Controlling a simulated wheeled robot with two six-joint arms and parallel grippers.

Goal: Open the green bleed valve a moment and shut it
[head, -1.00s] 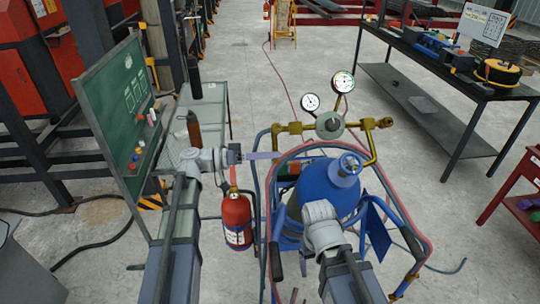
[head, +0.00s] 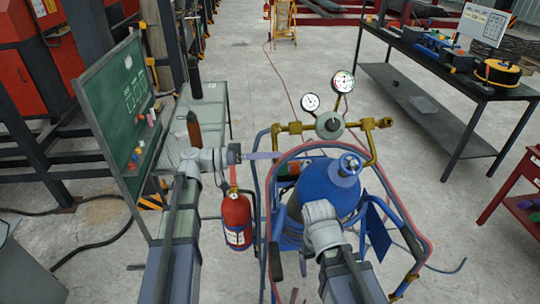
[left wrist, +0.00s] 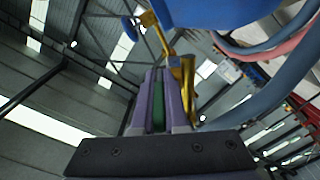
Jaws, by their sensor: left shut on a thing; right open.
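The brass manifold (head: 290,128) with two round gauges stands above the blue gas cylinder (head: 330,185). My left gripper (head: 270,155) reaches in from the left with its purple fingers beside the manifold's left end. In the left wrist view, its fingers (left wrist: 158,105) are shut on a narrow green part, the green bleed valve's handle (left wrist: 158,118), with brass pipe just beyond. The rest of the valve is hidden. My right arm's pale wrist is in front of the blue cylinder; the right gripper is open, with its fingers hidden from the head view.
A blue cart frame (head: 400,215) with red and blue hoses surrounds the cylinder. A red fire extinguisher (head: 236,220) hangs below my left gripper. A green board (head: 125,110) stands at left, a dark workbench (head: 440,75) at right. Floor between cart and workbench is clear.

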